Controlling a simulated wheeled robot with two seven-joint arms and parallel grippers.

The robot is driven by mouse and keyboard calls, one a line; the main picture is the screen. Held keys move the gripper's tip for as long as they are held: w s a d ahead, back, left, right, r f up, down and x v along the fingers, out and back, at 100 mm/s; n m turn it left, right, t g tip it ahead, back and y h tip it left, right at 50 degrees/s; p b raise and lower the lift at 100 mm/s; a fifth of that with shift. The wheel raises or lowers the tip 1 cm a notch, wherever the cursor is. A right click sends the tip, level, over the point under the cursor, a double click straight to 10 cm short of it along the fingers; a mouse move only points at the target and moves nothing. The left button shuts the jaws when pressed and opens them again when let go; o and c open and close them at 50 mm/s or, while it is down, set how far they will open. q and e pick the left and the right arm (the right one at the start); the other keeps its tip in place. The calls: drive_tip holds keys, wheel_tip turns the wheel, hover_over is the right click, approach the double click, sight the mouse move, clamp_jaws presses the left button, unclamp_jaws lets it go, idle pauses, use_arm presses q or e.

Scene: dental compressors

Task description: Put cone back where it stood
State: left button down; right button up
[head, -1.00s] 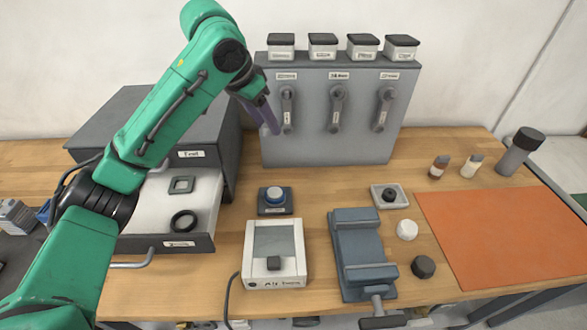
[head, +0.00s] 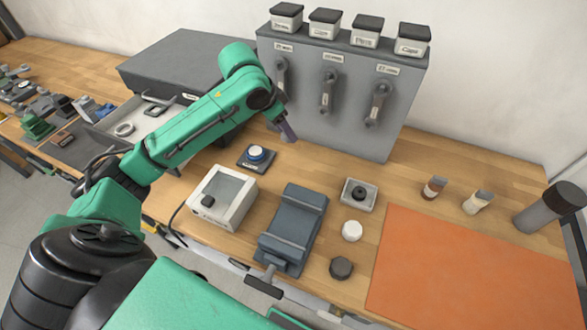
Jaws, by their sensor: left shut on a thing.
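My left gripper (head: 287,132) points down just in front of the lower left part of the grey lever panel (head: 318,105), above the bench. I cannot pick out a cone for sure anywhere. My right gripper is not in view.
An open drawer (head: 108,142) is at left. Two small bottles (head: 433,188) (head: 477,202) stand behind the mat.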

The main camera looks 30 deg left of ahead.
use_arm(q)
hover_over(291, 172)
drive_tip(key=s+a, duration=0.2)
wheel_tip(291, 172, down, 6)
drive_tip(key=f, duration=0.2)
drive_tip(key=f+p, duration=0.1)
drive_tip(key=f, duration=0.2)
drive_tip(key=d+f, duration=0.1)
drive_tip(key=f, duration=0.2)
drive_tip(key=shift+w+d+f, duration=0.1)
drive_tip(key=shift+w+f, duration=0.1)
drive_tip(key=shift+f, duration=0.3)
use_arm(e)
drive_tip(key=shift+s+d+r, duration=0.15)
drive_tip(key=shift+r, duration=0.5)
